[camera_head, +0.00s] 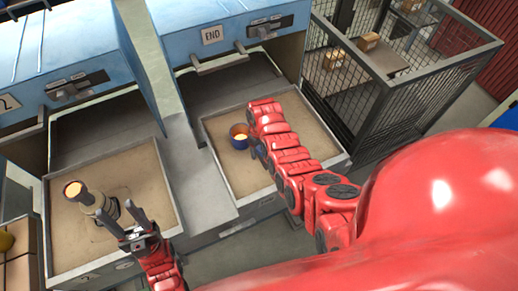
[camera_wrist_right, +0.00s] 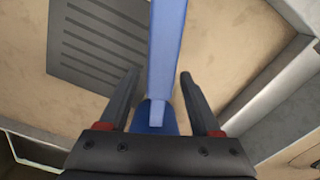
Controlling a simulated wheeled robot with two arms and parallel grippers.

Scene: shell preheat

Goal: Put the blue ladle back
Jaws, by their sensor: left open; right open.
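The blue ladle (camera_head: 239,143) sits in the right sand tray (camera_head: 207,130) in the head view, with an orange glow in its bowl. Its long blue handle (camera_wrist_right: 166,40) runs between the fingers of my right gripper (camera_wrist_right: 158,78) in the right wrist view. Those fingers are apart, with a gap on each side of the handle. In the head view my red right arm hides most of that gripper and the handle. My left gripper (camera_head: 121,212) is open and empty over the left sand tray, close beside a pale, tilted shell (camera_head: 103,208) with a glowing mouth.
Two blue machines stand behind the trays, the right one with an END sign (camera_head: 212,34). A grey bench (camera_head: 195,165) lies between the trays. A wire-mesh cage (camera_head: 350,90) stands at the upper right. A grooved dark plate (camera_wrist_right: 98,42) lies left of the handle in the wrist view.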

